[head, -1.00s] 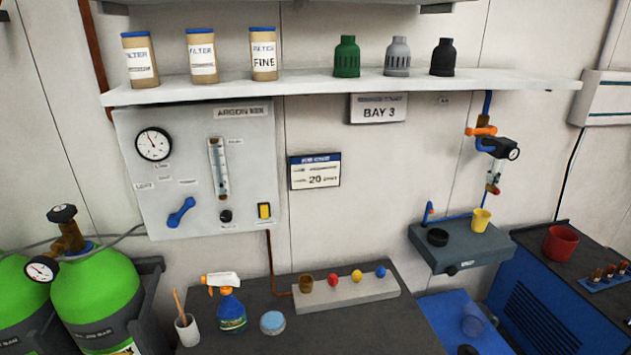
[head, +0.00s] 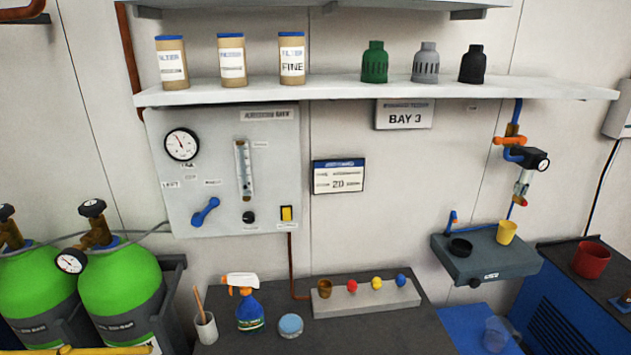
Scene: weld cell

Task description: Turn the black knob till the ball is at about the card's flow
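The black knob (head: 249,217) sits low on the grey argon panel (head: 275,145), under the clear upright flow tube (head: 244,170). The ball in the tube is too small to make out. The white card (head: 339,177) with a blue top hangs on the wall right of the panel. Neither gripper is in view, and nothing touches the knob.
The panel also carries a round gauge (head: 182,145), a blue lever (head: 205,212) and a yellow switch (head: 287,213). A shelf (head: 350,92) juts out above. Below, a dark bench (head: 370,335) holds a spray bottle (head: 249,307). Green cylinders (head: 120,285) stand at left.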

